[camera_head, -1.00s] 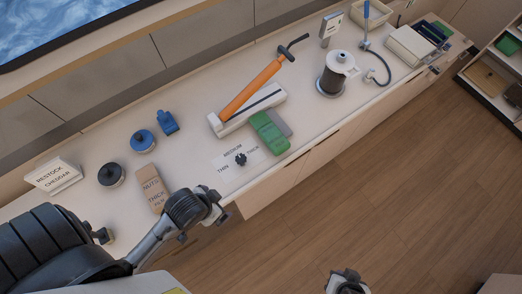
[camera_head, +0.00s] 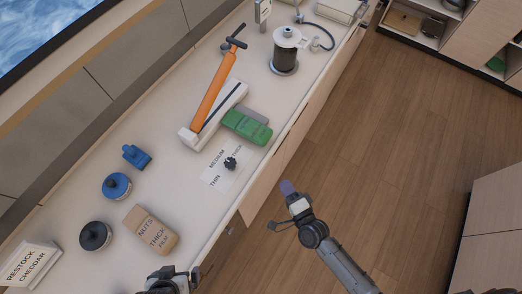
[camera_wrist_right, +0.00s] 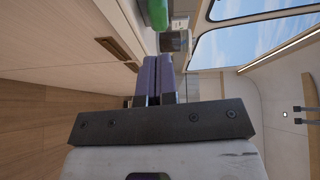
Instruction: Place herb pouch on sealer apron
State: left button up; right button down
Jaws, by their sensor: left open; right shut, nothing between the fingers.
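A green pouch-like thing (camera_head: 246,127), probably the herb pouch, lies at the front side of the sealer (camera_head: 213,116), which has a white base and a long orange lever. A grey flat piece (camera_head: 257,113) shows beside the green thing; I cannot tell which part is the apron. My right gripper (camera_head: 287,188) is shut and empty, off the counter's front edge, below and right of the green thing. Its purple fingers (camera_wrist_right: 157,76) are together in the right wrist view, with a green thing (camera_wrist_right: 158,14) beyond. My left gripper (camera_head: 192,276) is open at the bottom, near the counter's edge.
A dial card (camera_head: 226,168) lies in front of the sealer. A dark canister (camera_head: 285,58) stands behind. Floor is clear.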

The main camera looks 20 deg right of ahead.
jog(key=m, duration=0.1)
jog(key=p, duration=0.1)
send_near(264, 145)
jog(key=shift+t, duration=0.3)
jog(key=w, duration=0.2)
jog(key=w+a, duration=0.1)
jog(key=w, duration=0.4)
jog(key=shift+w+a+f, duration=0.15)
jog(key=shift+w+a, duration=0.05)
jog(key=shift+a, duration=0.05)
